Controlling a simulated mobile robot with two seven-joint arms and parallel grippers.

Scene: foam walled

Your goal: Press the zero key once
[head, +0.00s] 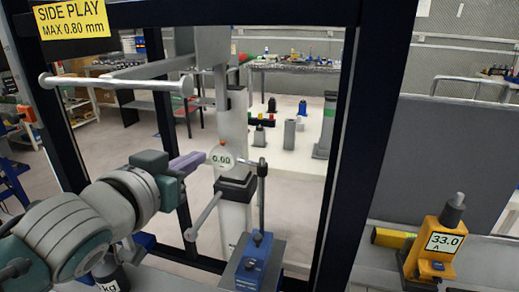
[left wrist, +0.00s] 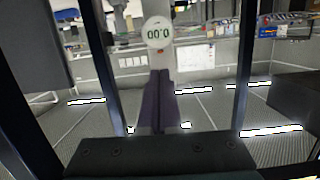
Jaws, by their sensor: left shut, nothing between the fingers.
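A small red spot, apparently the zero key (left wrist: 160,51), is at the dial's edge there. My left gripper (head: 203,157) is shut and empty, its purple fingers pointing at the dial from the left. In the left wrist view, the shut fingers (left wrist: 160,72) end just below the red spot; I cannot tell whether they touch it. My right gripper is not in view.
A blue block with an upright rod (head: 255,262) stands close to the right of the gauge post. Dark frame uprights (head: 343,150) and a grey bar (head: 115,83) surround the space.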

